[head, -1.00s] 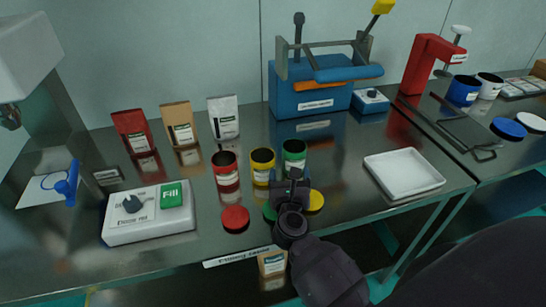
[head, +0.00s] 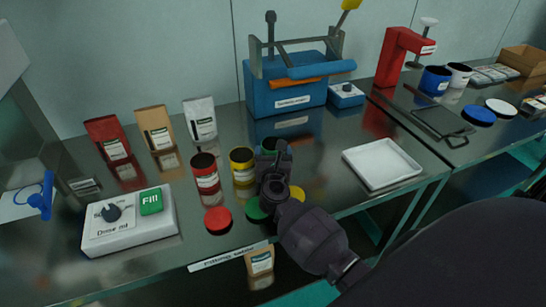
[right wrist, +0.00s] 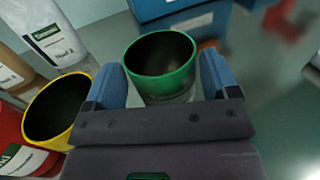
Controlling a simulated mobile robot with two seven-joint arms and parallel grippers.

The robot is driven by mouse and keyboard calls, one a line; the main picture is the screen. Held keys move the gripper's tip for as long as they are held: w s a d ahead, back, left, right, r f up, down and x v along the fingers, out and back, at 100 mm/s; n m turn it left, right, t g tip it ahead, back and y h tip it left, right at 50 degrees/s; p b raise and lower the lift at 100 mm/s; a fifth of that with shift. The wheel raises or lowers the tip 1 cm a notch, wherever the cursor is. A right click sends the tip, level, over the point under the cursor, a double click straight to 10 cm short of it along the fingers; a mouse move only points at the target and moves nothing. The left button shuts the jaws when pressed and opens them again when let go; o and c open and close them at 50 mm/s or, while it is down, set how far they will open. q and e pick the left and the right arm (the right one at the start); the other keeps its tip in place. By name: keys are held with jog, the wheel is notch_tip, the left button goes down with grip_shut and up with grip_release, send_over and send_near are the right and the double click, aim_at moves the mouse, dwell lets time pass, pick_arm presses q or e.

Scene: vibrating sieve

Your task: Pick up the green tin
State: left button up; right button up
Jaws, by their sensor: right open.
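The green tin (right wrist: 160,72) is open-topped and upright, with a dark inside. It stands between the two blue fingers of my right gripper (right wrist: 163,82) in the right wrist view, one finger on each side. The right gripper is open. I cannot tell whether the fingers touch the tin. In the head view my right gripper (head: 272,156) hides most of the green tin. The yellow tin (head: 242,167) stands just left of it, and the red tin (head: 206,175) further left. My left gripper is not in view.
Red (head: 217,219), green (head: 255,210) and yellow (head: 298,193) lids lie in front of the tins. A blue sieve machine (head: 285,98) stands behind. A white tray (head: 382,163) is to the right, and a Fill control box (head: 128,222) to the left. Pouches stand at the back left.

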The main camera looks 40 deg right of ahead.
aim_at(268, 144)
jog(key=shift+x, duration=1.15)
jog(key=c, duration=0.6)
